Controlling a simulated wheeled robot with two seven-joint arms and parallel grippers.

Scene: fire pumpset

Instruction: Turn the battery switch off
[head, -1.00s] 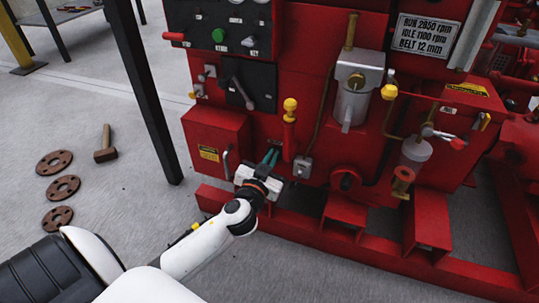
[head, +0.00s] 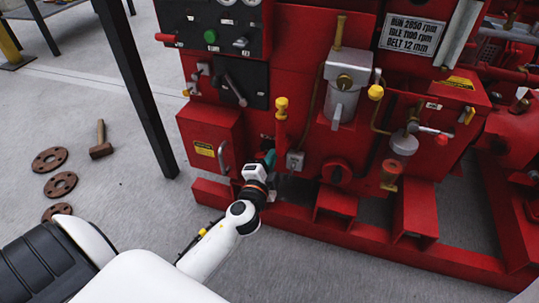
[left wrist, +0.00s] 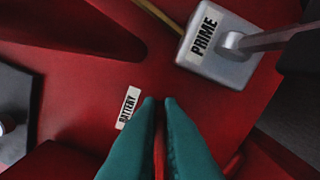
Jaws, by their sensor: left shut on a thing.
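My left gripper (head: 269,158) reaches the front of the red pumpset, between the red box with the yellow label and the grey PRIME box. In the left wrist view its teal fingers (left wrist: 160,104) are shut with a thin red piece (left wrist: 160,145) between them. This looks like the handle of the battery switch. The white BATTERY label (left wrist: 129,107) is on the red panel just left of the fingertips. In the head view the switch is hidden by the gripper. My right gripper does not show.
The grey PRIME box (left wrist: 216,50) with its lever is close on the right, and also shows in the head view (head: 295,161). The red box (head: 212,140) with a handle stands left. A yellow-topped red lever (head: 281,120) rises above. The red base rail (head: 300,225) runs below.

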